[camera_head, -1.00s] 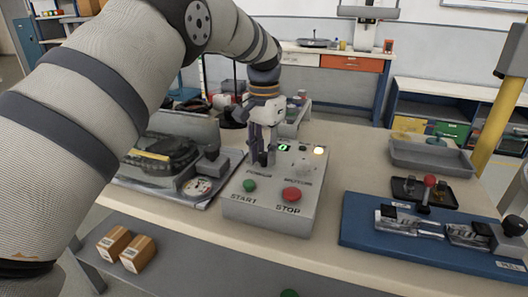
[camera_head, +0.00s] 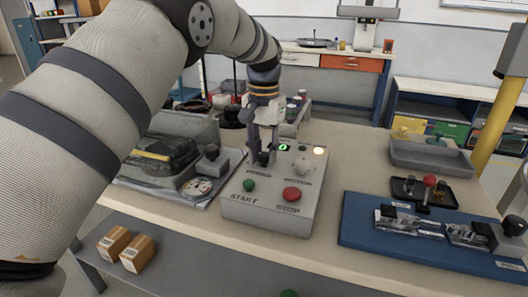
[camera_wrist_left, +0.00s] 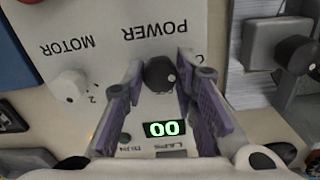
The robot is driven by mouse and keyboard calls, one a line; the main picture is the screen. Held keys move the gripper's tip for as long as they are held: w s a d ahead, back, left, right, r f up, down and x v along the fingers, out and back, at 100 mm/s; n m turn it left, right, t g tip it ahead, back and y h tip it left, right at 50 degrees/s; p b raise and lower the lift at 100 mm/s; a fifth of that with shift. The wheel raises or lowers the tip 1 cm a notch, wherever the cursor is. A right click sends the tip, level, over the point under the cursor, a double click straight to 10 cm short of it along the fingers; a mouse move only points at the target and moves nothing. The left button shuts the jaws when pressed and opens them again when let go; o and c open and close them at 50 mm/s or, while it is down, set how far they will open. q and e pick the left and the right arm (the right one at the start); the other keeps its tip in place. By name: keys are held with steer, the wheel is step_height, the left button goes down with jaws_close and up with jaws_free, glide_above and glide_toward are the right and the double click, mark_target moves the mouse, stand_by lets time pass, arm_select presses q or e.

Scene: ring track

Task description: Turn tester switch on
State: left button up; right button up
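The tester is a grey box (camera_head: 265,213) on the table, with a green START button (camera_head: 249,186), a red STOP button (camera_head: 291,194) and a lit green display. The display reads "00" in the left wrist view (camera_wrist_left: 168,128). A black POWER knob (camera_wrist_left: 160,73) sits on its top panel, and a white MOTOR knob (camera_wrist_left: 70,87) is beside it. My left gripper (camera_head: 263,156) points down over the POWER knob. Its fingers are open on both sides of the knob, with small gaps showing in the left wrist view (camera_wrist_left: 160,78). My right gripper is not in view.
Two small cartons (camera_head: 125,250) are on the lower shelf.

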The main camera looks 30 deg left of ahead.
mark_target(264, 154)
arm_select(q)
steer(key=o, duration=0.3)
steer(key=shift+o, duration=0.2)
step_height(264, 154, up, 12)
